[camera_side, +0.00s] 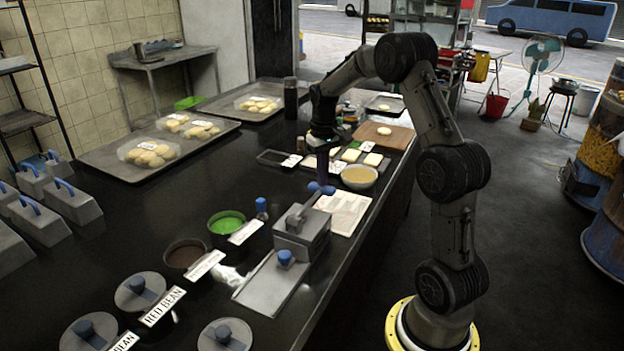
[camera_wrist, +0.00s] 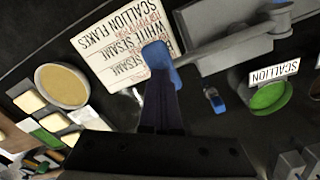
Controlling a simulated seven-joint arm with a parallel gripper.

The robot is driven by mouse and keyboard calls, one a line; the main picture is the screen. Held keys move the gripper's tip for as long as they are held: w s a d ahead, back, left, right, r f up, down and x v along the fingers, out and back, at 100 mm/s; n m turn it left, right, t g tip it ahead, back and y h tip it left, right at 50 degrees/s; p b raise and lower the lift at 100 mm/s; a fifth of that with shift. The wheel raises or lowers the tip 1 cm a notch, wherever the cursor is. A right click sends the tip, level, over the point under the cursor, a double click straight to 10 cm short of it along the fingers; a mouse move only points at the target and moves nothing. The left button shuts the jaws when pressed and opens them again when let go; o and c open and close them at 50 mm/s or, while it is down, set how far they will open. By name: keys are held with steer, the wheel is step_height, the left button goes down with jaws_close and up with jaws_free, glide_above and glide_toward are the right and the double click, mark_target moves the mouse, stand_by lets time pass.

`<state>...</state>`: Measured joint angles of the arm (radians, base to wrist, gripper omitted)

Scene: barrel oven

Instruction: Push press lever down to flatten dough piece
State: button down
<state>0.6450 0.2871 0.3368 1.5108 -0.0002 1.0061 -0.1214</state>
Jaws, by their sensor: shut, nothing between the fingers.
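The press (camera_side: 301,237) is a grey metal block on the black counter, with its body at the top right of the wrist view (camera_wrist: 235,40). Its grey lever (camera_side: 306,205) slants up and away to a blue handle (camera_side: 320,187); the handle also shows in the wrist view (camera_wrist: 158,62). My gripper (camera_side: 322,176) is shut and empty, pointing down with its fingertips at the blue handle. I cannot tell whether they touch it. The lever is raised. No dough shows at the press; its inside is hidden.
A bowl of pale filling (camera_side: 359,176) and a printed sheet (camera_side: 344,210) lie close to the press. A round dough piece (camera_side: 384,131) rests on a wooden board behind.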

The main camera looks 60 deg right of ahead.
steer(key=shift+a+f, duration=0.15)
steer(key=shift+f, duration=1)
stand_by(0.9)
stand_by(0.5)
steer(key=shift+a+r, duration=0.15)
steer(key=shift+r, duration=1.35)
steer(key=shift+a+r, duration=0.2)
steer(key=shift+r, duration=1.25)
steer(key=shift+a+r, duration=0.15)
steer(key=shift+r, duration=1.35)
step_height(320, 180, up, 6)
steer(key=shift+w+a, duration=0.1)
